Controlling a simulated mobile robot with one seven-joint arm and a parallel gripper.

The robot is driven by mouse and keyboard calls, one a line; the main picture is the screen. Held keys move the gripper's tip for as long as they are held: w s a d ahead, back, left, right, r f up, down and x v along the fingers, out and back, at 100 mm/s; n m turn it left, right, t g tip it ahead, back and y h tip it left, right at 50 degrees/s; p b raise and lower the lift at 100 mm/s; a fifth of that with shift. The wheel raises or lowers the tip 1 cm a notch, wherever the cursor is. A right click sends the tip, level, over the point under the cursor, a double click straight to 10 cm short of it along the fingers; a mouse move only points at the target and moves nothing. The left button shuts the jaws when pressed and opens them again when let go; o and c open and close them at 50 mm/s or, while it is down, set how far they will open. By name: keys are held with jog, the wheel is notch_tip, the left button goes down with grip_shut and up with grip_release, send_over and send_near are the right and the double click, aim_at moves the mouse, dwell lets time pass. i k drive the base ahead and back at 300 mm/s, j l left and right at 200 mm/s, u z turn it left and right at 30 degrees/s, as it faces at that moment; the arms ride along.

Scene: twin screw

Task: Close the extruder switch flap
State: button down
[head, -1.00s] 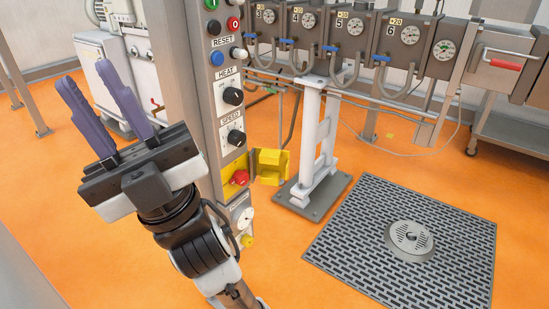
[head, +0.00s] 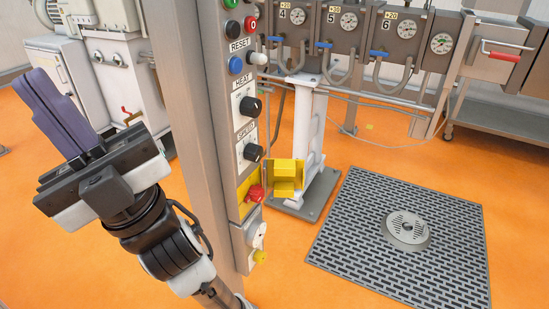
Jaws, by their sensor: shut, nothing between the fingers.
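The yellow flap (head: 284,181) stands swung out to the right of the control column, beside the red switch knob (head: 255,194). The knob sits uncovered on a yellow plate (head: 244,207) low on the column's panel. My gripper (head: 44,86) is at the left, its two purple fingers together and pointing up and left. It is empty and well apart from the flap, on the other side of the column.
The grey column (head: 192,125) stands between my gripper and the flap. Its panel carries the heat knob (head: 250,106), speed knob (head: 252,152) and buttons above. A white post (head: 312,130) stands close behind the flap. Orange floor and a grate (head: 400,265) lie right.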

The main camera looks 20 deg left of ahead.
aim_at(284, 175)
jog(key=j+z, duration=0.3)
jog(key=j, duration=0.75)
jog(key=k+j+z, duration=0.1)
jog(key=j+z, duration=0.2)
jog(key=j, duration=0.7)
jog(key=i+j+z, duration=0.1)
jog(key=j+z, duration=0.2)
jog(key=j, duration=0.7)
jog(key=j+z, duration=0.3)
jog(key=j, duration=0.65)
jog(key=j+z, duration=0.1)
jog(key=j, duration=0.5)
jog(key=i+j, duration=0.1)
jog(key=j, duration=0.55)
jog(key=z, duration=0.05)
